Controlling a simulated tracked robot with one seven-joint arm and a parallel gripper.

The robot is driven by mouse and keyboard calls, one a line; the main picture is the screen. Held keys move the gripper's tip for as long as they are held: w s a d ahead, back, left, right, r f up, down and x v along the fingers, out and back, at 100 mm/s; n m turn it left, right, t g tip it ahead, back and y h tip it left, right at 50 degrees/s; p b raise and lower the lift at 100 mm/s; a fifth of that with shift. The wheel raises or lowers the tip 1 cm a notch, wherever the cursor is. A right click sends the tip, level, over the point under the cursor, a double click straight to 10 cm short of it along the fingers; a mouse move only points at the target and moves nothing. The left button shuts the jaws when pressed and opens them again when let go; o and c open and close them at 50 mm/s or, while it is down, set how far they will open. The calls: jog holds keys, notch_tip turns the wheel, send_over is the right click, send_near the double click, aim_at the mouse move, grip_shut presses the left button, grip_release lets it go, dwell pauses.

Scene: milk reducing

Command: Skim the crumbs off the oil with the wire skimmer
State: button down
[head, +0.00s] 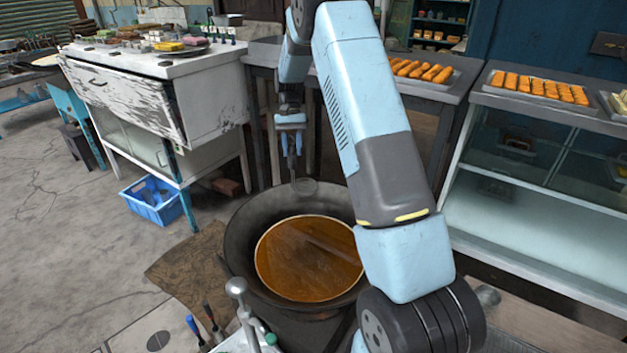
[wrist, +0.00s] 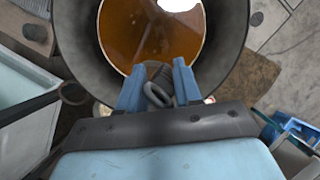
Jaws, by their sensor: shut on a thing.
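A large dark wok (head: 243,235) holds brown-orange oil (head: 300,268); the wrist view also shows the oil (wrist: 140,40). Crumbs are too small to tell apart clearly on the oil. My gripper (head: 291,160) is above the wok's far rim and points down. In the wrist view, a dark looped part of the skimmer (wrist: 159,94) sits between the two blue fingers of my gripper (wrist: 160,72). The rest of its handle is hidden.
Trays of fried sticks (head: 420,70) (head: 538,87) stand on the counters at the back right. A worn white cabinet (head: 150,95) stands at the back left, with a blue basket (head: 152,200) below it. Tool handles (head: 208,315) stick up at the front left of the wok.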

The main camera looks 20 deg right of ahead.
jog(key=s+d+f+n+t+h, duration=0.15)
jog(key=s+n+h, duration=0.35)
jog(key=s+n, duration=1.1)
jog(key=shift+s+f+t, duration=0.55)
jog(key=shift+s+f, duration=0.35)
jog(key=shift+f, duration=8.95)
jog(key=shift+a, duration=3.6)
notch_tip(320, 180, up, 7)
jog(key=shift+f, duration=0.2)
jog(key=shift+w+d, duration=0.1)
jog(key=shift+d, duration=0.05)
